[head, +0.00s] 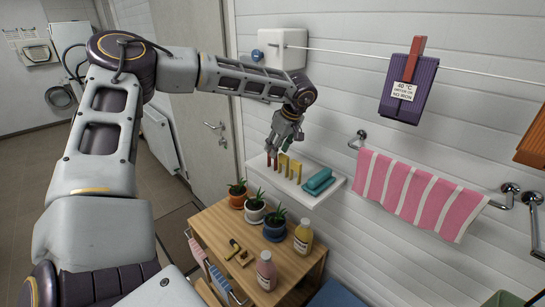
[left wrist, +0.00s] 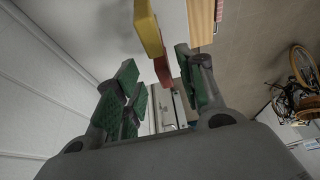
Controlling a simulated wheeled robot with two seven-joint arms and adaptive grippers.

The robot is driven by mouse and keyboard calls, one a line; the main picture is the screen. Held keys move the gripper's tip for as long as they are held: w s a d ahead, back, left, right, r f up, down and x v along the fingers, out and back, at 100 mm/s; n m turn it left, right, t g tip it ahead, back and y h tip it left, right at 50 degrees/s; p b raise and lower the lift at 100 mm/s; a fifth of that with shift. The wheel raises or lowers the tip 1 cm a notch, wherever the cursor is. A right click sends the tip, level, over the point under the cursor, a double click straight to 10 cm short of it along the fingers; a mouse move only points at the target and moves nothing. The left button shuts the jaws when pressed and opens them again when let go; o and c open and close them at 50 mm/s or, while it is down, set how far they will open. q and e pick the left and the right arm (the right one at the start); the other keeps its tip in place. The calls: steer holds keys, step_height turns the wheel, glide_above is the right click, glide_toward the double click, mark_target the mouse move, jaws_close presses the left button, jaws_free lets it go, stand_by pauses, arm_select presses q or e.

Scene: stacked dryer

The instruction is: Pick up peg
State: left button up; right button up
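A white wall shelf (head: 322,197) carries a small row of upright pegs. A red peg (head: 268,161) stands at the left end, with yellow pegs (head: 283,164) beside it. My left gripper (head: 279,149) is at the shelf, close above the pegs at the left end. In the left wrist view its green-padded fingers (left wrist: 155,75) are apart. The red peg (left wrist: 162,70) shows between them, with no visible contact, and a yellow peg (left wrist: 148,26) is close by. Another red peg (head: 418,47) clips a purple cloth to the line. My right gripper is not in view.
A teal object (head: 319,181) lies on the shelf right of the pegs. Below stands a wooden table (head: 218,222) with potted plants (head: 275,229) and bottles (head: 303,237). A striped pink towel (head: 415,190) hangs to the right.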

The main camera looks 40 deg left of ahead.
arm_select(q)
steer(key=shift+s+a+f+p, duration=0.15)
steer(key=shift+a+f+p, duration=0.45)
steer(key=shift+f, duration=0.35)
steer(key=shift+x, duration=1.25)
steer(key=c, duration=0.8)
